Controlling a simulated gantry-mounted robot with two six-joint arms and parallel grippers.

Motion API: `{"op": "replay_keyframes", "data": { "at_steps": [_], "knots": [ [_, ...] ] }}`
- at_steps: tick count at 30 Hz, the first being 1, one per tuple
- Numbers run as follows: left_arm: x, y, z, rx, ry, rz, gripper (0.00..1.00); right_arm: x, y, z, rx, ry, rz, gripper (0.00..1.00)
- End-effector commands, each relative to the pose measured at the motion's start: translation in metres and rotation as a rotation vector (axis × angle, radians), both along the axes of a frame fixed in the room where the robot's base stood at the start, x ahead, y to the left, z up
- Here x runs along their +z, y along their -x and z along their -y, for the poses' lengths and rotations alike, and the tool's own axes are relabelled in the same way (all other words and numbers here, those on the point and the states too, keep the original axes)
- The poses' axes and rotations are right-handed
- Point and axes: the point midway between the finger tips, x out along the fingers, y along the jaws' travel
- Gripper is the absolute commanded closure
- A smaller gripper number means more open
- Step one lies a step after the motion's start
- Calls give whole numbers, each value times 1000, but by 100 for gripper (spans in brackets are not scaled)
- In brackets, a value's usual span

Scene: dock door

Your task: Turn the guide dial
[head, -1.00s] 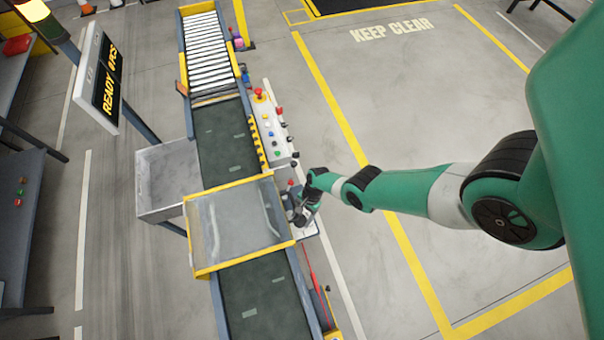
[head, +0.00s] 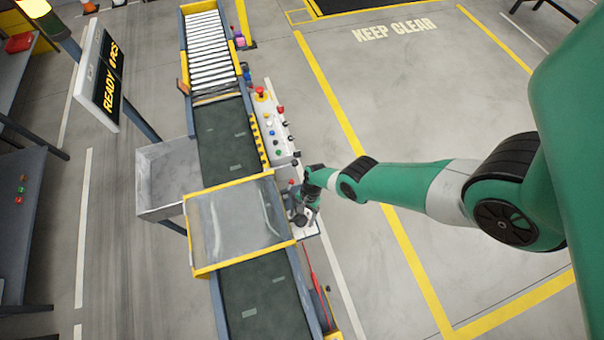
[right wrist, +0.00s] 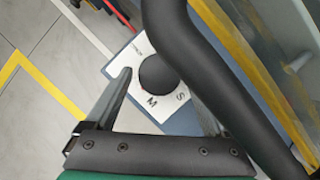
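The guide dial (right wrist: 157,74) is a round black knob on a pale plate (right wrist: 120,66) in the right wrist view. The letters M and S show beside it. My right gripper (right wrist: 160,78) is open, with its left finger just beside the knob. Its right finger is partly hidden by a black curved bar, so I cannot tell whether either finger touches the knob. In the head view my right gripper (head: 301,212) is at the side of the conveyor, and the dial is hidden there. My left gripper is not in view.
The black curved bar (right wrist: 205,70) crosses close over the right finger. A clear yellow-edged guard (head: 238,225) spans the conveyor (head: 228,140) beside my gripper. A panel with several buttons (head: 272,118) lies farther up. The floor to the right is open.

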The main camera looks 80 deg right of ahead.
Motion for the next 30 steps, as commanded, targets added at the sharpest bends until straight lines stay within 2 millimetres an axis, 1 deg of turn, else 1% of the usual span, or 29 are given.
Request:
{"op": "replay_keyframes", "data": {
  "at_steps": [8,11,14,21,24,27,30],
  "knots": [
    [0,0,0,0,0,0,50,0,0,0,-1,-1,0,3],
    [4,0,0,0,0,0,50,5,0,1,-2,-1,0,3],
    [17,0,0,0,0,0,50,18,1,5,-1,-1,0,3],
    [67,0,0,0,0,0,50,74,7,25,-4,-1,0,3],
    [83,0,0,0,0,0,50,92,10,33,-3,-1,-1,3],
    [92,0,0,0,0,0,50,104,12,38,-2,-1,0,3],
    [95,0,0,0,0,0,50,109,13,41,-2,-1,0,3]
  ]
}}
